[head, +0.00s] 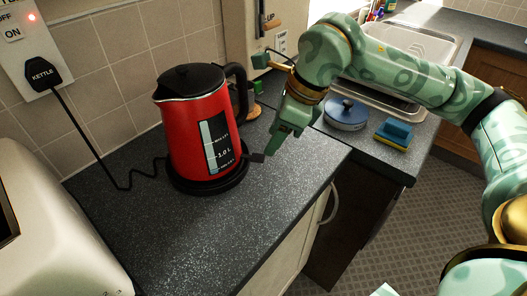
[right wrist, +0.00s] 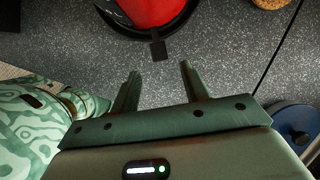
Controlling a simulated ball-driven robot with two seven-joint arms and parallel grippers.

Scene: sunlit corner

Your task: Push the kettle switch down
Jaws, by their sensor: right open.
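The red kettle (head: 187,135) with a black lid and handle stands upright on its black round base (head: 208,184) on the worktop. The kettle switch (head: 257,157), a small dark tab, sticks out at the right of the base. In the right wrist view the switch (right wrist: 158,50) lies just beyond the fingertips, in line with the gap between them. I cannot tell whether it is up or down. My right gripper (head: 276,150) points down beside the switch, open and empty. In the right wrist view its two fingers (right wrist: 160,70) are apart. My left gripper is not in view.
A black plug marked KETTLE (head: 42,73) sits in the wall socket, with a red light lit above. A white appliance (head: 50,225) stands at left. The front worktop is clear.

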